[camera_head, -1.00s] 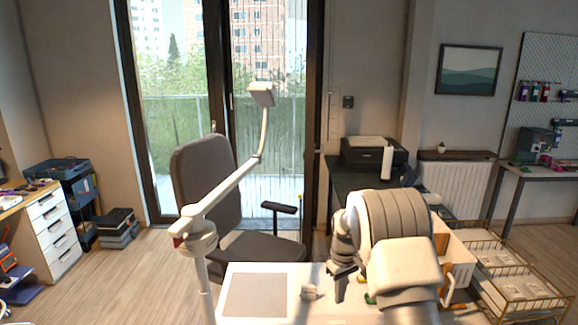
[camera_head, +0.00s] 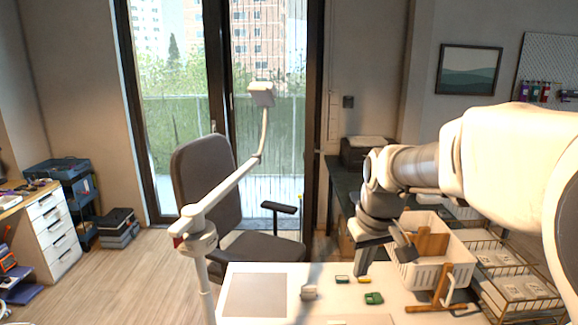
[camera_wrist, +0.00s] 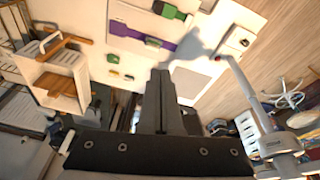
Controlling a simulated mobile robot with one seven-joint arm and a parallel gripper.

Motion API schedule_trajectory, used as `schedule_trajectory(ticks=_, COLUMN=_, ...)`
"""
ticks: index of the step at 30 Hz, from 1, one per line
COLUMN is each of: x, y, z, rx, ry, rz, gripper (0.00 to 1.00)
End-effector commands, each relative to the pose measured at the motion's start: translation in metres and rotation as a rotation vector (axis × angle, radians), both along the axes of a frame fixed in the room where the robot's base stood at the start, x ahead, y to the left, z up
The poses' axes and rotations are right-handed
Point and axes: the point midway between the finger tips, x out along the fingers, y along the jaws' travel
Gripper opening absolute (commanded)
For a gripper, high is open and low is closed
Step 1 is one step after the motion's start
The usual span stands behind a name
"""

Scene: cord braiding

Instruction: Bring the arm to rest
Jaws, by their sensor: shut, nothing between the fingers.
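My gripper (camera_head: 361,271) is in the right half of the head view, pointing down over the back of the white table (camera_head: 350,307). In the wrist view its dark fingers (camera_wrist: 161,76) are together and empty, held above the table and touching nothing that I can see. My arm reaches in from the right edge of the head view, raised and bent, with the wrist low.
A white basket (camera_head: 431,271) stands at the table's right with an orange-brown piece inside. Small green pieces (camera_head: 373,298), a white block (camera_head: 309,292) and a grey mat (camera_head: 254,295) lie on the table. A lamp arm (camera_head: 232,186) stands left; a wire rack (camera_head: 515,292) stands right.

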Motion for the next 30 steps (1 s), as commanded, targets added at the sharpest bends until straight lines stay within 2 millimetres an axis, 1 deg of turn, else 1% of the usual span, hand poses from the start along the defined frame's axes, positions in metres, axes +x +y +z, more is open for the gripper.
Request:
schedule_trajectory(ticks=1, x=-0.016, y=0.000, z=0.011, rx=0.004, ry=-0.021, rz=-0.016, gripper=0.00)
schedule_trajectory(ticks=3, x=-0.037, y=0.000, z=0.020, rx=0.010, ry=-0.044, rz=-0.039, gripper=0.00)
schedule_trajectory(ticks=5, x=-0.054, y=0.000, z=0.027, rx=0.014, ry=-0.064, rz=-0.058, gripper=0.00)
schedule_trajectory(ticks=9, x=-0.095, y=0.001, z=0.038, rx=0.027, ry=-0.109, rz=-0.103, gripper=0.00)
schedule_trajectory(ticks=15, x=-0.150, y=0.001, z=0.040, rx=0.043, ry=-0.174, rz=-0.168, gripper=0.00)
schedule_trajectory(ticks=18, x=-0.172, y=0.000, z=0.036, rx=0.050, ry=-0.200, rz=-0.195, gripper=0.00)
schedule_trajectory(ticks=21, x=-0.188, y=0.000, z=0.032, rx=0.055, ry=-0.220, rz=-0.216, gripper=0.00)
schedule_trajectory(ticks=24, x=-0.197, y=0.000, z=0.029, rx=0.058, ry=-0.231, rz=-0.228, gripper=0.00)
schedule_trajectory(ticks=30, x=-0.201, y=0.000, z=0.026, rx=0.060, ry=-0.236, rz=-0.236, gripper=0.00)
